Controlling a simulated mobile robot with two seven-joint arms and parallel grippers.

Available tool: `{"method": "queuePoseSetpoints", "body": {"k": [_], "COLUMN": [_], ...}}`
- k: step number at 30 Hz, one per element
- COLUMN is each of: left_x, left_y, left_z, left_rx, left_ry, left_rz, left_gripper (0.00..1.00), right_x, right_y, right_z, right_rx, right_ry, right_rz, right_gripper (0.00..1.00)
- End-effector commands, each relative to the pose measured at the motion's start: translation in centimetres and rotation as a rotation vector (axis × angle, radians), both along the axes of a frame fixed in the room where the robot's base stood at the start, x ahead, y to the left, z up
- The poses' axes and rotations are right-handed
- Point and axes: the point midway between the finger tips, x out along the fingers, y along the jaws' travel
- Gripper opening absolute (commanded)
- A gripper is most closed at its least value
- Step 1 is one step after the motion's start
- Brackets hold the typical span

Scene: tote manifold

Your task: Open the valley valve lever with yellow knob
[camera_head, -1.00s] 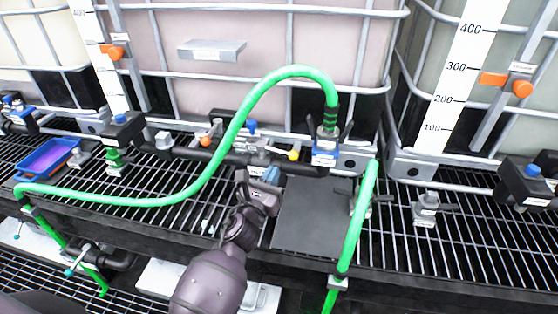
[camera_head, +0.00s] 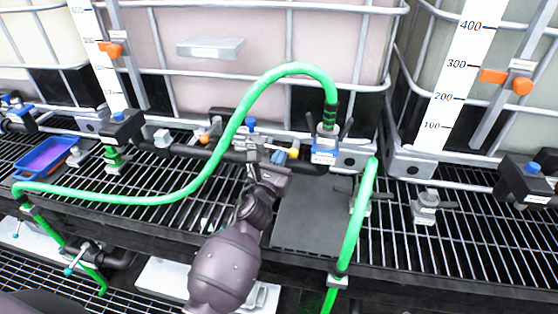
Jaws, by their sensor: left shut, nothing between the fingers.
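The valve lever with the yellow knob (camera_head: 293,153) is on the dark pipe manifold (camera_head: 237,156) in front of the middle tote. My right gripper is not in view.
A second green hose (camera_head: 357,220) rises at right. A dark flat plate (camera_head: 310,215) lies on the grating. A blue tray (camera_head: 46,158) is at left.

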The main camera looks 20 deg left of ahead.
Motion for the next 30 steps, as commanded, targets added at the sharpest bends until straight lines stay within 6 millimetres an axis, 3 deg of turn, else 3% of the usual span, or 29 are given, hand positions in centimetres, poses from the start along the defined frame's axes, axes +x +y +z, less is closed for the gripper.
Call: {"method": "queuePoseSetpoints", "body": {"k": [1,6,14,30], "left_x": [0.1,0.7,1.4,1.4], "left_y": [-0.2,-0.3,-0.5,0.1], "left_z": [-0.7,-0.8,-0.2,-0.2], "left_rx": [-0.004,-0.002,-0.001,0.000], "left_ry": [0.004,0.007,0.002,0.000], "left_rz": [0.020,0.082,0.087,0.086], "left_gripper": [0.00,0.00,0.00,0.00], "right_x": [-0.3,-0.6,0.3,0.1], "right_y": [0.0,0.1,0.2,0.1], "right_z": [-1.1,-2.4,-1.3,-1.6], "right_rx": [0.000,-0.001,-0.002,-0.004], "right_ry": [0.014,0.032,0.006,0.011], "right_rz": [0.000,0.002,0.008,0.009], "right_gripper": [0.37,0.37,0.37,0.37]}}
